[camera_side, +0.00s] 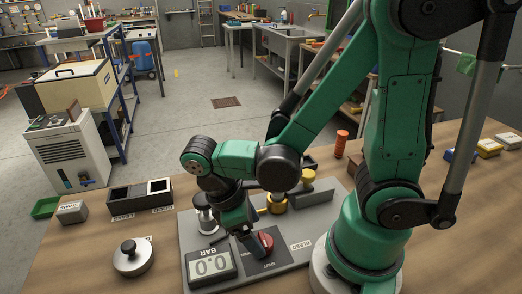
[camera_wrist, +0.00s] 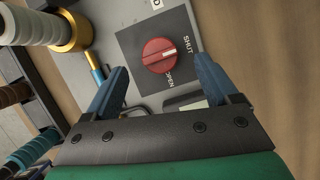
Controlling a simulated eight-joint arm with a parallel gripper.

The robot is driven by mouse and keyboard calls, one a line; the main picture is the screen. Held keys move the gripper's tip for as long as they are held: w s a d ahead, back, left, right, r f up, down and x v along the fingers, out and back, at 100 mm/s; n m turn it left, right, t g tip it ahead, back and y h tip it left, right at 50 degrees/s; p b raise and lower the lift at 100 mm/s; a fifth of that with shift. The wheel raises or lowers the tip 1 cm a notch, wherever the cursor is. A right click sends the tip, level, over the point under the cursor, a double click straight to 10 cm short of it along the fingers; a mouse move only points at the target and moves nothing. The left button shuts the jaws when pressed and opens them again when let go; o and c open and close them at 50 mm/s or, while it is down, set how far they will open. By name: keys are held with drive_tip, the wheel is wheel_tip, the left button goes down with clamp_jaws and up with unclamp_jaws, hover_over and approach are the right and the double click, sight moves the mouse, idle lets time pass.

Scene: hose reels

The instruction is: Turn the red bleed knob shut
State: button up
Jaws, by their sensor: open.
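The red bleed knob (camera_wrist: 158,55) sits on a dark square plate (camera_wrist: 183,22) with SHUT lettered to its right and OPEN below it in the wrist view. Its white mark points right, toward the word SHUT. In the side view the red knob (camera_side: 266,242) is partly hidden behind my gripper (camera_side: 250,243). My gripper (camera_wrist: 160,64) is open, with one blue finger on each side of the knob in the wrist view. A gap shows between each finger and the knob; contact is not visible.
The grey panel (camera_side: 300,262) also bears a gauge reading 0.0 BAR (camera_side: 210,265), brass fittings (camera_side: 277,204) and a grey post (camera_side: 205,212). A round metal weight (camera_side: 132,258) and dark open bins (camera_side: 140,198) stand to the left. An orange cylinder (camera_side: 341,143) stands behind.

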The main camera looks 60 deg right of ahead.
drive_tip(key=shift+v, duration=1.3)
drive_tip(key=w+d+r+m+t+y, duration=0.2)
drive_tip(key=w+r+m+t, duration=0.4)
drive_tip(key=t, duration=0.4)
drive_tip(key=shift+w+d+r+m+t+y, duration=0.3)
drive_tip(key=shift+w+d+r+m+t, duration=0.15)
drive_tip(key=shift+w+d, duration=0.45)
